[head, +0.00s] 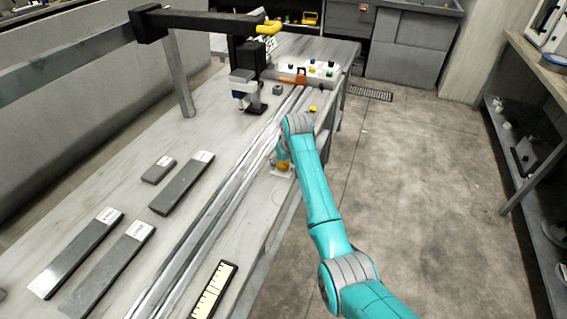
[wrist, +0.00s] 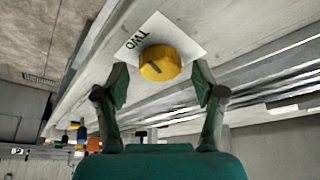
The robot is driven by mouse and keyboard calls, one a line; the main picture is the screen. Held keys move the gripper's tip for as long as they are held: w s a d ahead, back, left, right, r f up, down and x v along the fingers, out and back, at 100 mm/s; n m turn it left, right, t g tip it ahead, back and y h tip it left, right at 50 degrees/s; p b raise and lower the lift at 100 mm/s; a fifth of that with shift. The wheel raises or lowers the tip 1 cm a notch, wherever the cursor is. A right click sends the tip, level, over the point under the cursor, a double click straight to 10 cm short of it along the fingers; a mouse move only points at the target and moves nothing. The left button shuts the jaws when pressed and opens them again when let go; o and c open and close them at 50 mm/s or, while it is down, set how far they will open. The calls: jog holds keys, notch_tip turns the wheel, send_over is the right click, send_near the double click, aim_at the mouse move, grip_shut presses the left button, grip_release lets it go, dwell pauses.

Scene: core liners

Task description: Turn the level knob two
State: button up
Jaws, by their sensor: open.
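The yellow level knob (wrist: 160,63) with a dark pointer mark sits on a white plate (wrist: 184,30) lettered TWO in the wrist view. The plate lies on the bench near its right edge. In the wrist view my gripper (wrist: 160,82) is open, one finger on each side of the knob, with visible gaps between fingers and knob. In the head view the knob (head: 283,165) shows beside my arm's end, and my gripper is largely hidden behind my arm.
Metal rails (head: 215,215) run along the bench left of the knob. A control box (head: 306,70) with coloured knobs stands at the far end. Dark core liners (head: 181,184) lie on the bench's left. A yellow scale bar (head: 213,290) lies nearer. The floor (head: 420,200) right of the bench is clear.

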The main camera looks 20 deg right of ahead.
jog(key=shift+w+f, duration=0.1)
jog(key=shift+f, duration=0.2)
jog(key=c, duration=1.1)
jog(key=shift+a+m+h, duration=0.15)
jog(key=shift+m+h, duration=0.75)
jog(key=shift+m, duration=1.6)
jog(key=shift+c, duration=0.2)
jog(key=o, duration=1.1)
jog(key=shift+o, duration=0.2)
